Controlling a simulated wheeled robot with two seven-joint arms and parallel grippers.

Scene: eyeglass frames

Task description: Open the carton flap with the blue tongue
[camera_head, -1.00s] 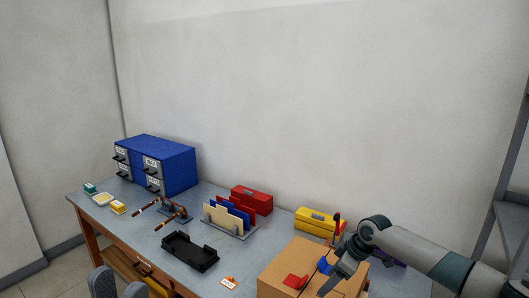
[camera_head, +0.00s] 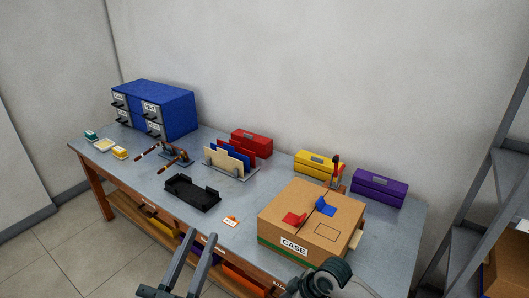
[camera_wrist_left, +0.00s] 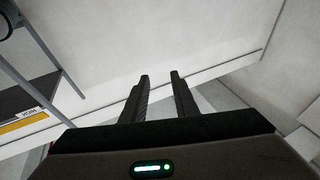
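The brown carton (camera_head: 268,212) marked CASE stands on the right part of the table. A blue tongue (camera_head: 326,207) and a red tongue (camera_head: 294,219) stick up near the middle of its top. The top looks closed; I cannot tell whether any flap is slightly lifted. My left gripper (camera_head: 195,249) is open and empty, in front of the table at the bottom of the head view. Its two separated fingers also show in the left wrist view (camera_wrist_left: 160,76). My right arm's dark links are at the bottom edge, in front of the carton; its gripper is out of view.
Behind the carton are a yellow box (camera_head: 312,162) and a purple box (camera_head: 380,187). A black tray (camera_head: 190,193) and an orange-marked card (camera_head: 231,221) lie to its left. A file rack (camera_head: 232,167) stands farther back. A grey shelf (camera_head: 490,195) is at right.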

